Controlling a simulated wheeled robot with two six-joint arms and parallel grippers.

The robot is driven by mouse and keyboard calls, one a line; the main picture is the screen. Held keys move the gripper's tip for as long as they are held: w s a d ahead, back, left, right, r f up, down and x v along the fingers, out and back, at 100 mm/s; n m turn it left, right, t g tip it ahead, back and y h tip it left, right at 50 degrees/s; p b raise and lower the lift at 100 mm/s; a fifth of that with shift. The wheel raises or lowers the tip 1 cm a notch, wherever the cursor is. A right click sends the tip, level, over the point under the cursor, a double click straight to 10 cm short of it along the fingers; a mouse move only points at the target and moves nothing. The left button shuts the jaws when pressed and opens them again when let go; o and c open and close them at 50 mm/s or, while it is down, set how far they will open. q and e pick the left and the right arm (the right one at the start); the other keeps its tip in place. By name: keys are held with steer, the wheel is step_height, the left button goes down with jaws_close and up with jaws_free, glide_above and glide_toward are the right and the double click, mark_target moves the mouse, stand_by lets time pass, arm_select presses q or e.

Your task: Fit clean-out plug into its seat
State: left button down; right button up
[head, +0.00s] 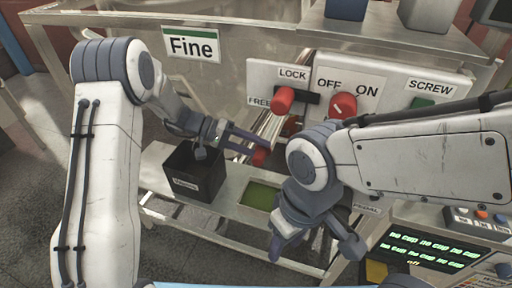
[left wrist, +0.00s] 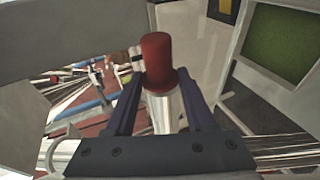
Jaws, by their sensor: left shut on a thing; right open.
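The clean-out plug has a red cap and a bright metal shank. In the head view its red end (head: 261,156) shows at the tip of my left gripper (head: 246,142). In the left wrist view the red cap (left wrist: 158,62) stands beyond the fingertips, with the metal shank between the two fingers of my left gripper (left wrist: 165,95), which is shut on it. The plug is held in the air below the machine's switch panel. I cannot make out its seat clearly. My right gripper (head: 318,242) is open and empty, lower right of the plug.
The machine front has a red LOCK/FREE knob (head: 284,99), a red OFF/ON switch (head: 343,105) and a green SCREW button (head: 422,103). A black labelled bin (head: 193,174) stands below left, beside a green pad (head: 260,196). A control display (head: 434,248) is lower right.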

arm_select(q)
steer(key=shift+w+d+r, duration=0.1)
steer(key=shift+w, duration=0.25)
